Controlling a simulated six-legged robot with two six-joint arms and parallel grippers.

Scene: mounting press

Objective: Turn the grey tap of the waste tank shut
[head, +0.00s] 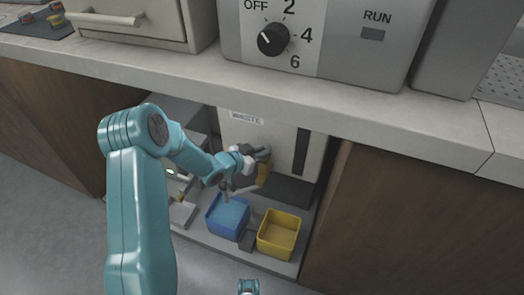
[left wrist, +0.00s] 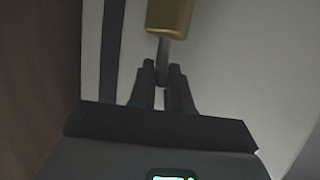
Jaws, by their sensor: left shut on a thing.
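The waste tank (head: 270,140) is a pale box with a "WASTE" label, standing in the open bay under the counter. A brass-coloured tap body (head: 264,174) sits on its front, partly hidden by my left gripper (head: 262,156). In the left wrist view the brass body (left wrist: 168,14) is at the top, with a thin grey tap lever (left wrist: 162,52) coming from it. The lever's end lies between the fingertips of my left gripper (left wrist: 162,78), which is shut on it.
A blue tub (head: 228,215) with a light blue inside stands below the tap; a yellow tub (head: 280,234) stands to its right. The counter edge (head: 300,110) overhangs the bay. A wooden panel (head: 420,215) closes the right side. A machine with a dial (head: 273,39) stands above.

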